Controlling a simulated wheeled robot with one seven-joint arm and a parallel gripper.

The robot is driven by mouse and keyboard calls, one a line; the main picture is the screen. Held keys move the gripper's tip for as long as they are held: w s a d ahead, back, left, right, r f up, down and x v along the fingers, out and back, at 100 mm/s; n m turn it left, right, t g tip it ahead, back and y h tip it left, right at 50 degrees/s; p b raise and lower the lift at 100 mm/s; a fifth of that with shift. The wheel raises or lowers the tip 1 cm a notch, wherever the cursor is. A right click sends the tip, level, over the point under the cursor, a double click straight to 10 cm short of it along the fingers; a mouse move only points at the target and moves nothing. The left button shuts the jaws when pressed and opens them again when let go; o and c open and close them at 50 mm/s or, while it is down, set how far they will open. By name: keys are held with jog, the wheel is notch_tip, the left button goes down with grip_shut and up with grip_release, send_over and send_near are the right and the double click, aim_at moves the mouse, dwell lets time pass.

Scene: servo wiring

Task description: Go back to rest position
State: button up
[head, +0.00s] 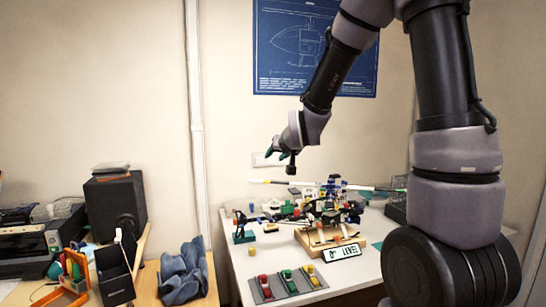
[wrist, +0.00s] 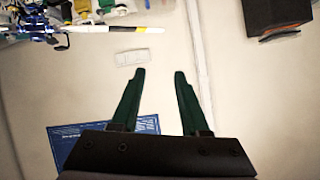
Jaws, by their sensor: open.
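Part of the model also shows at the upper left of the wrist view (wrist: 30,22). My gripper is apart from all of these.
A grey tray (head: 288,284) with red, green and yellow pieces lies at the table's front. A black speaker (head: 116,207), a blue cloth (head: 184,272) and bins stand on the left desk. A blueprint poster (head: 290,55) hangs behind my arm. The air around my gripper is clear.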

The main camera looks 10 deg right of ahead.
dwell(0.3)
jog(key=s+d+r+m+g, duration=0.1)
jog(key=s+d+r, duration=0.2)
jog(key=s, duration=0.6)
jog(key=s+d+r+m+g, duration=0.1)
jog(key=s+d+r+g, duration=0.1)
jog(key=s, duration=0.8)
jog(key=s+d+r+m+g, duration=0.1)
jog(key=s+d+r, duration=0.3)
jog(key=s, duration=0.5)
jog(key=shift+s+d+r+g, duration=0.25)
jog(key=shift+s+r+g, duration=0.15)
jog(key=shift+g, duration=0.1)
